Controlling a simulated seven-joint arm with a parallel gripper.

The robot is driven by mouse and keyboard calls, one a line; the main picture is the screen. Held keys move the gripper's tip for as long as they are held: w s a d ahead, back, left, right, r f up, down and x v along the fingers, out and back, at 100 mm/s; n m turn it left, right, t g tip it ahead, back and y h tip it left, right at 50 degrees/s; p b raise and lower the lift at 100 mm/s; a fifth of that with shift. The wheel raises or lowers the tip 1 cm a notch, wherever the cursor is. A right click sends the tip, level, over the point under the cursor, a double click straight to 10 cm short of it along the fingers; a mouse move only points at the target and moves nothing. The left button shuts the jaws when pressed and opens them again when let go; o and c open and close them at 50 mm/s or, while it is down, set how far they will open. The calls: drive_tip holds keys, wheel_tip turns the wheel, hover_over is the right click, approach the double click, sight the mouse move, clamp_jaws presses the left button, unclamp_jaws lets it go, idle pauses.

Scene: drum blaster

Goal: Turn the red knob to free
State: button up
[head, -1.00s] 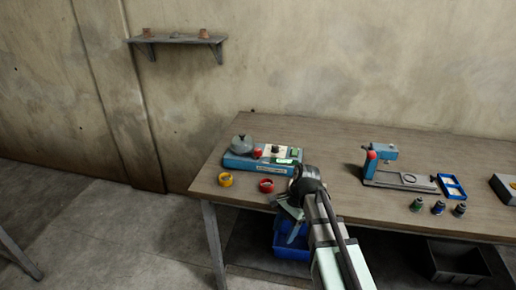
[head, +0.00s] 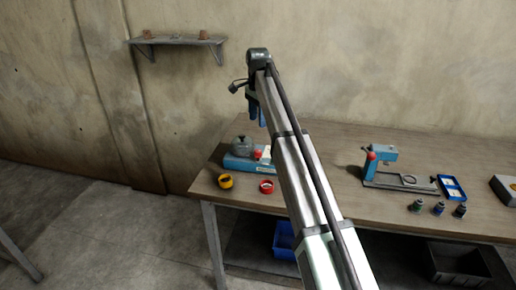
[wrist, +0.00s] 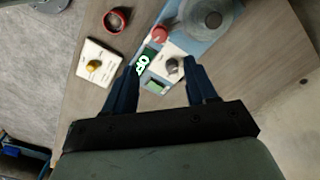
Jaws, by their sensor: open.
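The red knob (head: 258,155) shows on the blue device (head: 236,162), partly beside my arm in the head view. In the wrist view the red knob (wrist: 160,33) sits next to a grey dome (wrist: 205,14), above a white plate with a dark knob (wrist: 172,66) and a green display (wrist: 146,62). My gripper (wrist: 161,66) is open and empty, its blue fingers pointing down over the device. The red knob lies beyond the fingertips, not between them. In the head view my gripper (head: 254,112) hangs high above the device. The knob's marking is too small to read.
A blue press (head: 380,160) and several small cylinders stand at the right.

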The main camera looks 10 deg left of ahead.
sight(258, 150)
wheel_tip(258, 150, down, 13)
drive_tip(key=shift+f, duration=0.1)
idle(0.4)
drive_tip(key=c, duration=1.1)
drive_tip(key=shift+o, duration=0.2)
